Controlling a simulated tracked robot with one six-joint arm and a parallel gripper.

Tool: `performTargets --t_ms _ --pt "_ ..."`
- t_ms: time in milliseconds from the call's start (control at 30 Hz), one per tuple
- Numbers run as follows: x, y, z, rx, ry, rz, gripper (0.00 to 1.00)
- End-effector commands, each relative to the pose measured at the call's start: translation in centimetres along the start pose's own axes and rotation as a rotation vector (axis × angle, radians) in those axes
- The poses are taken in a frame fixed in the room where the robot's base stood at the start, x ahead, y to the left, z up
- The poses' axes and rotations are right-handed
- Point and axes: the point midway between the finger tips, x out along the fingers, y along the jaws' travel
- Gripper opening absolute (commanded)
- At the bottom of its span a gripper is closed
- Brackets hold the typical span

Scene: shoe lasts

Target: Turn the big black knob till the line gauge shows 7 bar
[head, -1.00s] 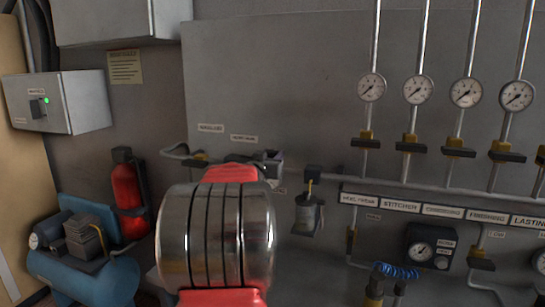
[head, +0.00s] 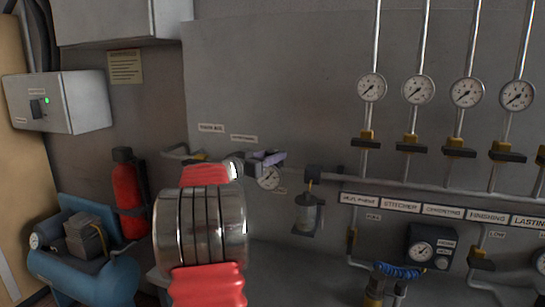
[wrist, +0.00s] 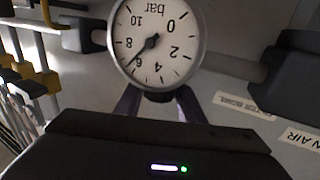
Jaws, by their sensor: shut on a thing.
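The line gauge (wrist: 160,42) is upside down in the wrist view. Its needle points close to the 6, perhaps slightly to the 8 side. The gauge also shows in the head view (head: 268,177), too small to read. My gripper (wrist: 157,104) has its two purplish fingers on either side of a dark part just below the gauge. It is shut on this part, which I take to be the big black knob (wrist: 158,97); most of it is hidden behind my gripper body. In the head view my gripper (head: 266,159) is at the gauge, partly behind my arm.
Several gauges (head: 418,89) on vertical pipes stand to the right, above a labelled manifold (head: 430,210). A filter bowl (head: 308,213) hangs right of the line gauge. A red extinguisher (head: 127,195) and blue compressor (head: 85,275) are at the left.

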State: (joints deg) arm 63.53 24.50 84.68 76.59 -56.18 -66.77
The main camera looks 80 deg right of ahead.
Motion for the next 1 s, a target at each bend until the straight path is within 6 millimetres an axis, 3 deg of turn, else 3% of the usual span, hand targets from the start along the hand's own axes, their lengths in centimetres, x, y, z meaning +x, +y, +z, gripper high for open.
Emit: performTargets --t_ms 667,700,1000 --pt "-0.01 -0.05 -0.02 0.001 0.001 0.085 0.13" --pt "-0.01 -0.05 -0.02 0.001 0.001 0.085 0.36" --pt "0.03 0.0 -0.03 0.001 0.001 0.086 0.54"
